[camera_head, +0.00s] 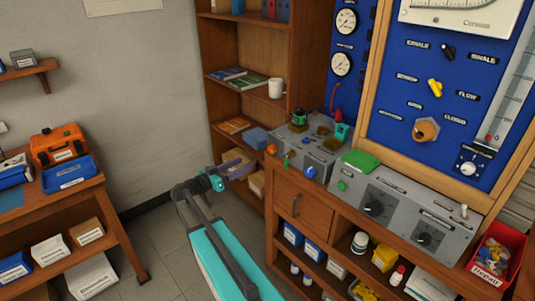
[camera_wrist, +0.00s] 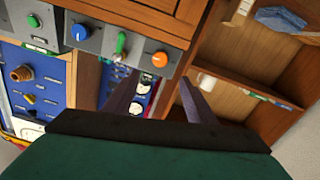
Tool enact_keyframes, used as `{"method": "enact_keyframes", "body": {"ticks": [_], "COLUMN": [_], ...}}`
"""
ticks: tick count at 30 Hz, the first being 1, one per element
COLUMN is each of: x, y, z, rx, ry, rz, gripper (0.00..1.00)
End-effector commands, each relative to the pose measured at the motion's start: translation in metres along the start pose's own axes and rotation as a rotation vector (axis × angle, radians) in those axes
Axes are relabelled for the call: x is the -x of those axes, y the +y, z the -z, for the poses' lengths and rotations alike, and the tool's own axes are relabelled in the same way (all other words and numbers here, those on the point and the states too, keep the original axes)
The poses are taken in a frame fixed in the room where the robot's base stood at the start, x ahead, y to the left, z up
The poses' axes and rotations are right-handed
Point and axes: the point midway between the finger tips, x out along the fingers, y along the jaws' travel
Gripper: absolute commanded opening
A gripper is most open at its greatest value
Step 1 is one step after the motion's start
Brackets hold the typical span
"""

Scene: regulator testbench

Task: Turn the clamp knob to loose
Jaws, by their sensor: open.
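No label reading "clamp" is legible, so I cannot tell which control is the clamp knob. The grey fixture box (camera_head: 316,150) on the bench has an orange knob (camera_head: 271,149), a green lever (camera_head: 285,160) and a blue knob (camera_head: 309,171) along its front. The wrist view also shows the orange knob (camera_wrist: 159,59), green lever (camera_wrist: 120,44) and blue knob (camera_wrist: 79,33). My gripper (camera_head: 248,166) is open and empty, left of the box and apart from it. In the wrist view its fingers (camera_wrist: 160,80) are spread, with the orange knob just beyond them.
A grey panel box (camera_head: 400,213) with black dials and a green block (camera_head: 361,160) on top stands right of the fixture. A wooden shelf (camera_head: 245,105) with books and a white mug (camera_head: 276,88) rises behind. A red bin (camera_head: 497,255) is at far right. Floor shows at left.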

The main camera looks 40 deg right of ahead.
Motion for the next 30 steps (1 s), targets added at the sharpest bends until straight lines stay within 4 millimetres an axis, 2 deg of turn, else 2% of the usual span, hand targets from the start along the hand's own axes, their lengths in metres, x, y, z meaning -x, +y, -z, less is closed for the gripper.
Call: {"method": "enact_keyframes", "body": {"ticks": [8,14,30], "x": [-0.002,-0.015,-0.088], "y": [0.000,0.001,0.001], "z": [-0.001,0.000,0.001], "rx": [0.002,0.003,0.004], "ry": [-0.002,-0.003,-0.004], "rz": [0.000,-0.003,-0.003], "gripper": [0.51,0.51,0.51]}}
